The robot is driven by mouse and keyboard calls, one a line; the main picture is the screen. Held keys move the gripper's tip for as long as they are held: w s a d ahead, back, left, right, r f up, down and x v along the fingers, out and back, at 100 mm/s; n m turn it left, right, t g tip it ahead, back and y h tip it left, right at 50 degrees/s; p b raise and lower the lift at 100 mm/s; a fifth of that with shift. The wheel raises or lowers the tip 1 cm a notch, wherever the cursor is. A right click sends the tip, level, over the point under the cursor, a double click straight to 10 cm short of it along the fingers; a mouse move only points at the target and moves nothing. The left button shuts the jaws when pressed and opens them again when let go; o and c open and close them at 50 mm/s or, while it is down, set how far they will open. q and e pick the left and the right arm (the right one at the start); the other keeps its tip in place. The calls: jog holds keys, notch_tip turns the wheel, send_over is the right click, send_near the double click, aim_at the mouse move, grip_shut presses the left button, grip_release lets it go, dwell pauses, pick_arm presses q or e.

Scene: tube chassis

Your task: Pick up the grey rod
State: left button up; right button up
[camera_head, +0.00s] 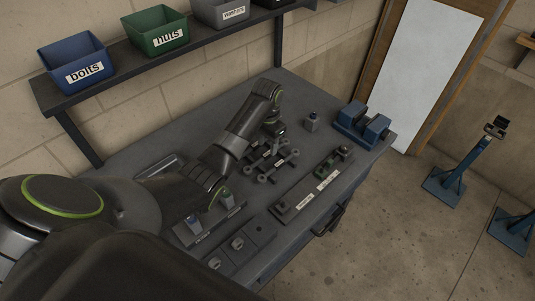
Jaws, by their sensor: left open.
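Several dark grey rod-like pieces with round ends (278,164) lie crossed or close together on the workbench (215,135). I cannot tell for sure which of them is the grey rod. My left gripper (272,146) points down just above and behind these pieces. It is open, and its fingertips are small and partly lost against the dark parts. I cannot tell whether the fingers touch a rod. My right gripper does not show.
A long grey fixture with white labels (315,187) lies to the right of the rods. Labelled holders (207,227) stand near the front. A blue vise (362,124) and a small grey block (311,122) are at the back right. A shelf with bins (75,62) hangs above.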

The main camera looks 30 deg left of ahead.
aim_at(268, 153)
pick_arm(q)
jog(key=shift+f, duration=1.9)
grip_shut()
